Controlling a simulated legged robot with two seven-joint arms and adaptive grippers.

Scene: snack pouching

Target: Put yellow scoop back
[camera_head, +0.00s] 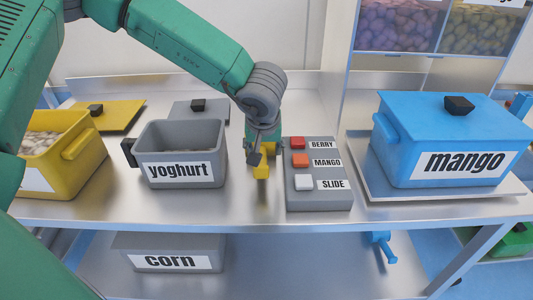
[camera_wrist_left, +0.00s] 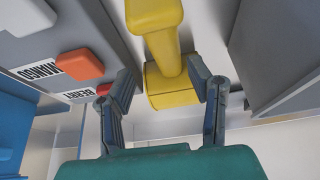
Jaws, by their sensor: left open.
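The yellow scoop (camera_head: 262,172) is on the metal counter between the grey yoghurt bin (camera_head: 180,154) and the grey button panel (camera_head: 318,198). My left gripper (camera_head: 257,152) is directly over the scoop. In the left wrist view the scoop (camera_wrist_left: 170,65) lies between the two fingers of my open left gripper (camera_wrist_left: 165,90), with a gap visible on the left side; whether the right finger touches it I cannot tell. The gripper hides part of the scoop in the head view. My right gripper is not in view.
A yellow bin (camera_head: 85,145) with pale contents stands at the left, its lid (camera_head: 118,113) behind. A grey lid (camera_head: 212,110) lies behind the yoghurt bin. The blue mango bin (camera_head: 400,150) stands at the right on a tray. A corn bin (camera_head: 120,250) sits below.

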